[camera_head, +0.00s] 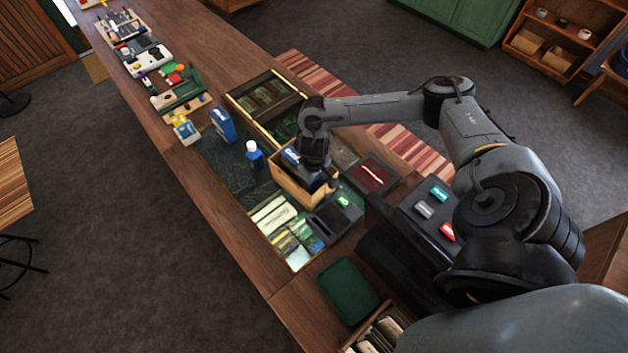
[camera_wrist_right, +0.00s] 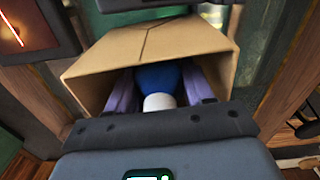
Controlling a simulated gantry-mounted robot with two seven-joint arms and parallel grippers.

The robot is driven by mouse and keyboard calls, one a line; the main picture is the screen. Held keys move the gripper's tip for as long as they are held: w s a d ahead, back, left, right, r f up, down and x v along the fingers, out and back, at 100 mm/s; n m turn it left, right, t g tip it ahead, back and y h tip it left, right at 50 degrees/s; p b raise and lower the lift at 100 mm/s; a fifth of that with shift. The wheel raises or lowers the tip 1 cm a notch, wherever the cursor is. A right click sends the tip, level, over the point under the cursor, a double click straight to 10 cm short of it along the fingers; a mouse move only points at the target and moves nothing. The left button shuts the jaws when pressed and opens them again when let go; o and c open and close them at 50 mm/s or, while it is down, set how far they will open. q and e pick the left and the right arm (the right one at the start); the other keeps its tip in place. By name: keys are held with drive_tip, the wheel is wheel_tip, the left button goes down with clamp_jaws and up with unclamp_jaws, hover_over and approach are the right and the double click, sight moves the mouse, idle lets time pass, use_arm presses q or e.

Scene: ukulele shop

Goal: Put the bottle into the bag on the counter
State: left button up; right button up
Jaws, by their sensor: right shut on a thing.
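The brown paper-like bag (camera_head: 287,189) stands open-topped on the counter (camera_head: 225,184) in the head view. My right gripper (camera_head: 315,175) reaches down into its mouth, and its fingertips are hidden there. In the right wrist view the bag (camera_wrist_right: 150,45) surrounds the two purplish fingers of my right gripper (camera_wrist_right: 160,88). They are shut on a blue bottle (camera_wrist_right: 157,76) with a white cap, between the bag's walls. The bottle's lower part is hidden. Another blue bottle (camera_head: 255,155) stands upright on the counter just left of the bag. My left gripper is not in view.
A blue box (camera_head: 223,125) stands farther back on the counter. A dark card terminal (camera_head: 334,217) sits close to the bag's front right, and a dark red-lit tray (camera_head: 372,174) lies to its right. A green case (camera_head: 347,284) lies nearer me.

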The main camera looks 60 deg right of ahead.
drive_tip(key=o, duration=1.2)
drive_tip(key=shift+o, duration=0.2)
drive_tip(key=shift+r, duration=0.15)
